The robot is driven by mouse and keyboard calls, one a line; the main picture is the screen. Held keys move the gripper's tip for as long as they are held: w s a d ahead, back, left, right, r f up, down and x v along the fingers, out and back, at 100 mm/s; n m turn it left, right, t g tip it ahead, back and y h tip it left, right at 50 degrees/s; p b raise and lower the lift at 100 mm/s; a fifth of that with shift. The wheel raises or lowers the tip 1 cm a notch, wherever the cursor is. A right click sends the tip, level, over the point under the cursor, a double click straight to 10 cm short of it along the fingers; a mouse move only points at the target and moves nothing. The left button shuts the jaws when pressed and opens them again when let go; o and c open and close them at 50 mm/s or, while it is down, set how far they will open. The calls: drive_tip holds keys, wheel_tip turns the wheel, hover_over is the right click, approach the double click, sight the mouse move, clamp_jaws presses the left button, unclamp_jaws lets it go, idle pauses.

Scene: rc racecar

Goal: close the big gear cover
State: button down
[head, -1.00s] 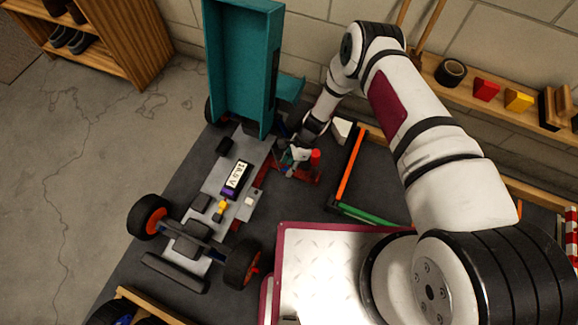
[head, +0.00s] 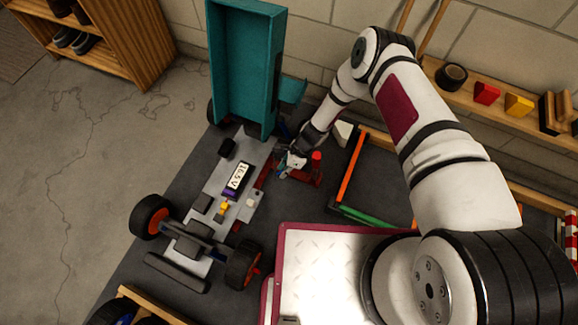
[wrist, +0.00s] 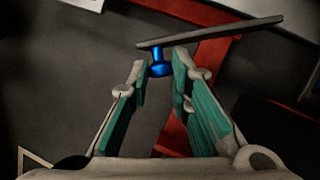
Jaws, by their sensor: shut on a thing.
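The racecar chassis (head: 217,205) lies on a dark mat with its teal body (head: 243,70) raised at the far end. My gripper (head: 292,163) is at the chassis's right side, by a red part (head: 309,175). In the wrist view, my gripper (wrist: 165,64) has its fingertips shut around a blue knob (wrist: 160,69). The knob joins a thin dark grey plate (wrist: 210,33), seen nearly edge-on and tilted, which may be the big gear cover. The red part (wrist: 205,80) runs behind it. The gears and the cover's seat cannot be made out.
A battery labelled 16.5 V (head: 236,179) sits on the chassis. An orange bar (head: 350,168) and a green bar (head: 365,216) lie right of my gripper. A white tray with a dark red rim (head: 325,265) is in front. A shelf (head: 495,110) lines the wall.

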drive_tip(key=shift+a+m, duration=0.25)
drive_tip(key=shift+m, duration=0.05)
drive_tip(key=c, duration=1.5)
unclamp_jaws()
drive_tip(key=shift+o, duration=0.2)
drive_tip(key=shift+d+r, duration=0.1)
drive_tip(key=v, duration=1.1)
drive_tip(key=shift+r, duration=0.35)
drive_tip(key=shift+d, duration=0.1)
